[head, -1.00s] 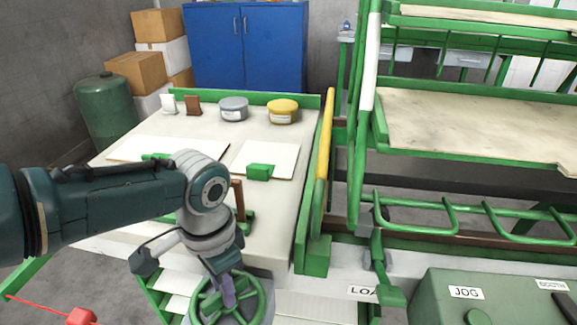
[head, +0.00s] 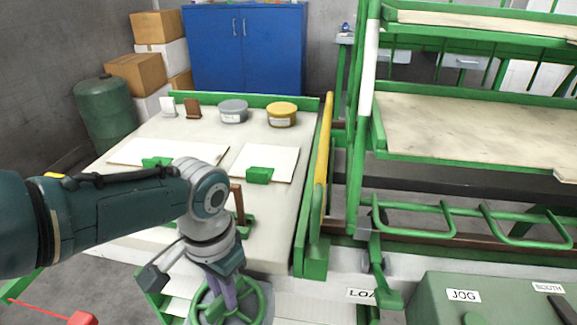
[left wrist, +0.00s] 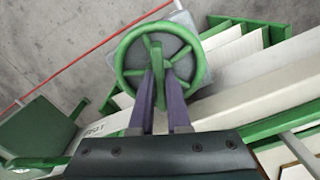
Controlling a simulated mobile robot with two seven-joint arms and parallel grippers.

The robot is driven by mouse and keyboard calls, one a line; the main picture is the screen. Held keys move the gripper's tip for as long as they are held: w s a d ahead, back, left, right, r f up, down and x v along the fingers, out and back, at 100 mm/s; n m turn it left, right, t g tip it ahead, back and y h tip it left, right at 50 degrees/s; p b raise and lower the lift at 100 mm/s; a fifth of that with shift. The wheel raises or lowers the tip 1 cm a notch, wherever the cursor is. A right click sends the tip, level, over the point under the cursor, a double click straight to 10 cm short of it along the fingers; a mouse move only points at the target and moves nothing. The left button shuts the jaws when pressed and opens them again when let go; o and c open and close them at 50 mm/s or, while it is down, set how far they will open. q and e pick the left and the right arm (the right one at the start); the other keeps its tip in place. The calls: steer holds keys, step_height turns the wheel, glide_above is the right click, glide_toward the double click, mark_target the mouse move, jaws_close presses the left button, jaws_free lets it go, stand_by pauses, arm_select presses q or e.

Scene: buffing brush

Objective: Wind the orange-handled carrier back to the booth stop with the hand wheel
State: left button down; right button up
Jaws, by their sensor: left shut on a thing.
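The green hand wheel (head: 258,300) is at the bottom of the head view, cut off by the edge. It shows whole in the left wrist view (left wrist: 203,68), with a hub and spokes. My left gripper (head: 228,298) comes down over the wheel from above. Its two purple fingers (left wrist: 160,95) are shut on a green part of the wheel inside the rim; their tips are partly hidden. A tall green rack with pale shelves (head: 470,130) stands at right. A yellow-orange bar (head: 325,130) rises at its left. I cannot tell which part is the carrier's handle. My right gripper is not in view.
A pale table (head: 285,220) carries white sheets, a grey tin (head: 233,112) and a yellow tin (head: 282,115). A green control box (head: 450,312) with JOG and BOOTH labels is at lower right. A blue cabinet (head: 245,50) and boxes (head: 158,27) stand behind.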

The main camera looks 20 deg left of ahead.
arm_select(q)
steer(key=c, duration=0.9)
jaws_free()
step_height(320, 180, up, 9)
steer(key=p, duration=0.5)
steer(key=shift+p, duration=0.4)
steer(key=shift+r, duration=0.45)
